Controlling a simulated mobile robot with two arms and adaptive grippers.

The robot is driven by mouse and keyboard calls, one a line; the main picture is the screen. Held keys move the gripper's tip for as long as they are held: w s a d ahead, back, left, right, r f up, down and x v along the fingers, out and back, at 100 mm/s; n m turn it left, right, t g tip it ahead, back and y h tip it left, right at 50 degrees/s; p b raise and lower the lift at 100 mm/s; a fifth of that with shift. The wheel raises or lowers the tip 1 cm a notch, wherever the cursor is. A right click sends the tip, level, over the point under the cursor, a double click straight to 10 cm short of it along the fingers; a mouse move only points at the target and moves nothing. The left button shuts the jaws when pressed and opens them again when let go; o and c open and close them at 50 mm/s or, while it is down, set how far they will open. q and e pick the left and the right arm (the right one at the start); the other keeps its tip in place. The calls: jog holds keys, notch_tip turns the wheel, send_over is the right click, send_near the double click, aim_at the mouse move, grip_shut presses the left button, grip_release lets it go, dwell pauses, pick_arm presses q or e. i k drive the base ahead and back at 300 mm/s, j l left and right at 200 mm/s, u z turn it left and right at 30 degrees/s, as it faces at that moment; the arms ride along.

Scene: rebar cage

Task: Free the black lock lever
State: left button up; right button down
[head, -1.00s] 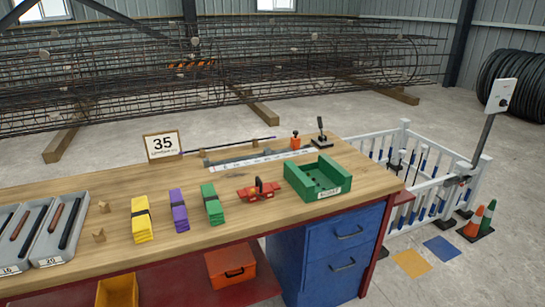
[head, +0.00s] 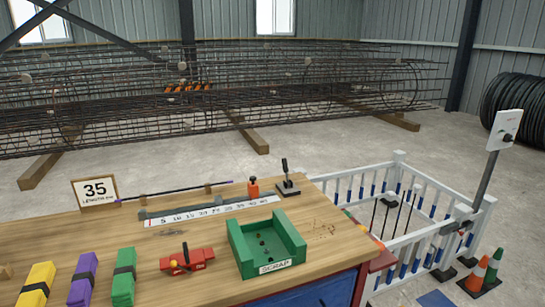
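A black lever (head: 284,166) stands nearly upright on a small dark base at the far right end of the wooden bench. A red tool (head: 187,261) with a small dark upright part lies on the bench front, left of the green scrap tray (head: 240,250). I cannot tell from the picture which of these dark parts is the lock lever. Neither of my grippers is in view.
An orange stop piece (head: 253,187) stands beside the lever, by a white ruler (head: 210,213) and a thin bar (head: 175,192). A 35 sign (head: 95,192) and yellow, purple and green bundles are at left. A white fence (head: 400,165) stands right of the bench.

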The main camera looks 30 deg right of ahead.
aim_at(284, 162)
jog(key=l+u, duration=0.15)
jog(key=l, duration=0.45)
jog(key=l+u, duration=0.15)
jog(key=l, duration=0.4)
jog(key=l+u, duration=0.15)
jog(key=l, duration=0.45)
jog(key=l+u, duration=0.15)
jog(key=l, duration=0.4)
jog(key=k+l+u, duration=0.1)
jog(key=l, duration=0.5)
jog(key=k+l+u, duration=0.15)
jog(key=l, duration=0.4)
jog(key=l+u, duration=0.2)
jog(key=l, duration=0.7)
jog(key=l+u, duration=0.25)
jog(key=l, duration=1.1)
jog(key=i, duration=0.05)
